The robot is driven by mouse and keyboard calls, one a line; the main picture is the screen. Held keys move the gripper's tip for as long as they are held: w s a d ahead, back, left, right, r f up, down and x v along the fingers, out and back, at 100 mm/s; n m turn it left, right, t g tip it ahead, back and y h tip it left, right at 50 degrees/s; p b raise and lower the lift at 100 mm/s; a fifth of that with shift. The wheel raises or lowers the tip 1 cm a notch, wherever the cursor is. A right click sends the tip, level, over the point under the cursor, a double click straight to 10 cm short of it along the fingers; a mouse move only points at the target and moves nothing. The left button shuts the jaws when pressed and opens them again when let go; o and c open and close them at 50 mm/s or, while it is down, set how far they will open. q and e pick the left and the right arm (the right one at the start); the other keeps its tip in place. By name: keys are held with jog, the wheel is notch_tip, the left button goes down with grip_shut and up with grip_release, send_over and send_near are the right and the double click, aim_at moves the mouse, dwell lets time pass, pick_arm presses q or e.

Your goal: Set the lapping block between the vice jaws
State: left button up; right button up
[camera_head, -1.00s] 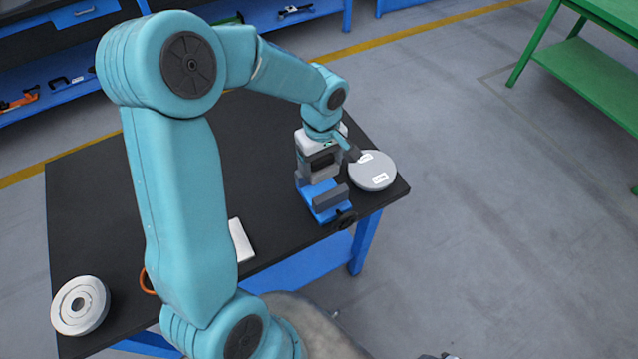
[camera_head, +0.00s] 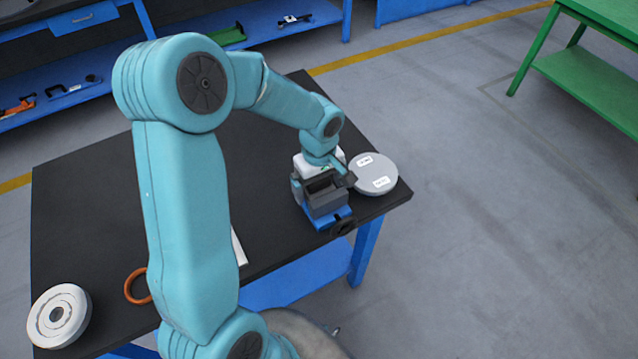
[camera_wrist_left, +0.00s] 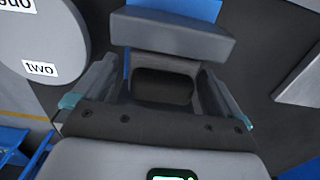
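My left gripper (camera_head: 319,182) is at the vice near the table's right end. In the left wrist view its two fingers (camera_wrist_left: 160,88) stand apart, one on each side of a grey block with a dark rounded face, which I take as the lapping block (camera_wrist_left: 162,72). The vice (camera_head: 335,220) has a blue base and grey jaws. One jaw (camera_wrist_left: 172,38) shows just beyond the block; the other is hidden under the gripper. How deep the block sits is hidden. My right gripper is not in view.
A grey disc (camera_head: 372,175) with white labels stands close to the right of the vice. A white ringed disc (camera_head: 60,315), an orange ring (camera_head: 137,286) and a partly hidden pale slab (camera_head: 239,248) lie on the black table (camera_head: 85,200). The table's far left is bare.

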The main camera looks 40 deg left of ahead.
pick_arm(q)
jog(key=shift+s, duration=0.1)
jog(key=shift+r, duration=0.6)
notch_tip(320, 180, up, 10)
jog(key=shift+r+p, duration=0.1)
jog(key=shift+p, duration=0.4)
jog(key=shift+r, duration=0.5)
